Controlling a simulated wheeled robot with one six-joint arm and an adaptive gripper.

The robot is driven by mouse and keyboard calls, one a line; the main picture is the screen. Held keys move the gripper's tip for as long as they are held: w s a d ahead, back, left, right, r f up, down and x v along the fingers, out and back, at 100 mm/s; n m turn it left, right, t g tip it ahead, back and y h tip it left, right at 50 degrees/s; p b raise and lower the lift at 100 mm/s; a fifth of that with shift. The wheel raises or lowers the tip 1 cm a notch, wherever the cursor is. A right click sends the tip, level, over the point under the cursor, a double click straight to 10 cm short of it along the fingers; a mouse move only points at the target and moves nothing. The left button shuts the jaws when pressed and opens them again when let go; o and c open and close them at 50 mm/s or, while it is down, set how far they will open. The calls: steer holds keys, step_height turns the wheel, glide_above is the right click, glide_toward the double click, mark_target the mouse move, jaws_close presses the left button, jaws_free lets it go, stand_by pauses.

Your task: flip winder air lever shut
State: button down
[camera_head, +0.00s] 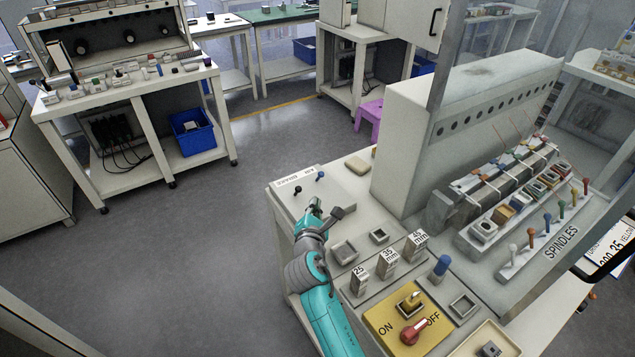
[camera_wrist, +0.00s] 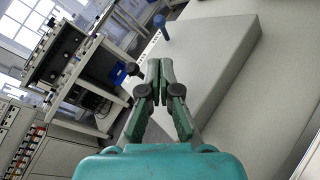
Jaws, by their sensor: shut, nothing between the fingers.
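A grey box (camera_head: 335,193) at the far left end of the bench carries a label strip with AIR and BRAKE on it. Two small levers stand there: one with a black knob (camera_head: 297,188) and one with a blue knob (camera_head: 320,175). I cannot tell for sure which is the air lever. My gripper (camera_head: 314,204) is over the box's near side, close to both levers. In the wrist view my gripper (camera_wrist: 159,64) is shut and empty. The black knob (camera_wrist: 133,69) is just left of its fingertips, and the blue lever (camera_wrist: 161,27) stands beyond them.
Number blocks (camera_head: 387,262) and small square trays stand right of my arm. A yellow ON/OFF panel (camera_head: 380,318) with a red-handled lever (camera_head: 415,330) is at the near edge. A tall grey housing (camera_head: 405,150) rises behind. The floor left of the bench is free.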

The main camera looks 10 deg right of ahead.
mark_target(319, 177)
steer(key=x, duration=1)
steer(key=shift+w+a+r+n+g, duration=0.1)
steer(key=shift+w+r+n+g, duration=0.3)
steer(key=shift+r+g, duration=0.15)
stand_by(0.7)
steer(key=shift+w+r+g, duration=0.1)
steer(key=shift+r+g, duration=0.1)
steer(key=shift+g, duration=0.25)
steer(key=w+g, duration=0.1)
steer(key=r+n+g, duration=0.1)
steer(key=shift+w+a+n+g, duration=0.3)
steer(key=shift+w+a+g, duration=0.05)
steer(key=shift+w+g, duration=0.05)
steer(key=w+g, duration=0.1)
steer(key=n+g, duration=0.1)
steer(key=shift+w+a+r+g, duration=0.25)
steer(key=shift+w+a+g, duration=0.05)
steer(key=shift+w+g, duration=0.1)
steer(key=shift+w+a+f, duration=0.1)
steer(key=shift+w+f, duration=0.05)
steer(key=shift+w, duration=0.2)
